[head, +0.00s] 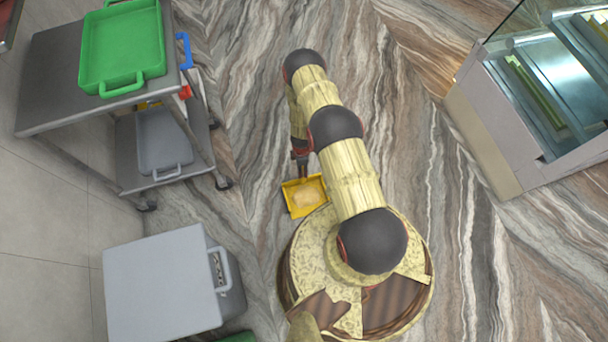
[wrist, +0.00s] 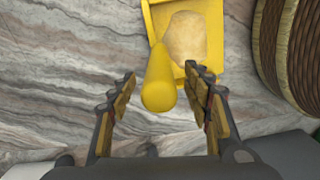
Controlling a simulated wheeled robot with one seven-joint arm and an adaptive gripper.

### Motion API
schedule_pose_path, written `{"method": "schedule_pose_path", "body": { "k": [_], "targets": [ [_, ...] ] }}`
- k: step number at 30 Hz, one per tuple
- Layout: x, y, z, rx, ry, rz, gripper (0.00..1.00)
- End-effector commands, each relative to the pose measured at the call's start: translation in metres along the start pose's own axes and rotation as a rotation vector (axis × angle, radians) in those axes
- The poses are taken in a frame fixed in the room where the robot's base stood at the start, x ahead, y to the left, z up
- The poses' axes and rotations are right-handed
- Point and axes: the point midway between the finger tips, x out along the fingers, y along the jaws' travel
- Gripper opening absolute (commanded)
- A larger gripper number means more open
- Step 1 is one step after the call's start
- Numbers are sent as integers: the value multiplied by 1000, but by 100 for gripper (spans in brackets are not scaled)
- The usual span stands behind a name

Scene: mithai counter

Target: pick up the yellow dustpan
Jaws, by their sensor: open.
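The yellow dustpan (head: 304,196) lies on the marbled floor just beside my round base, with a pale tan patch in its pan. In the wrist view its pan (wrist: 211,47) is at the top and its yellow handle (wrist: 158,83) points toward me. My gripper (wrist: 158,91) is open, with one finger on each side of the handle's end. I see no contact between the fingers and the handle. In the head view my gripper (head: 301,172) is above the dustpan, and my arm partly hides it.
A metal trolley (head: 50,75) at the upper left holds a green tray (head: 122,45) on top and a grey tray (head: 164,140) below. A grey box (head: 160,285) stands at the lower left. A glass display counter (head: 540,100) is at the right. Floor between is clear.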

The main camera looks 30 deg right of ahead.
Motion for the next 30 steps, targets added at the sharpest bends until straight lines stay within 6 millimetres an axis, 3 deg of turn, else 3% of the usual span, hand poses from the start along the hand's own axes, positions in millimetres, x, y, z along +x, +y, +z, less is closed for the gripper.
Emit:
{"method": "schedule_pose_path", "body": {
  "k": [8,30],
  "targets": [
    [1,1,0,1,0,1,49],
    [1,1,0,1,0,1,7]
  ]
}}
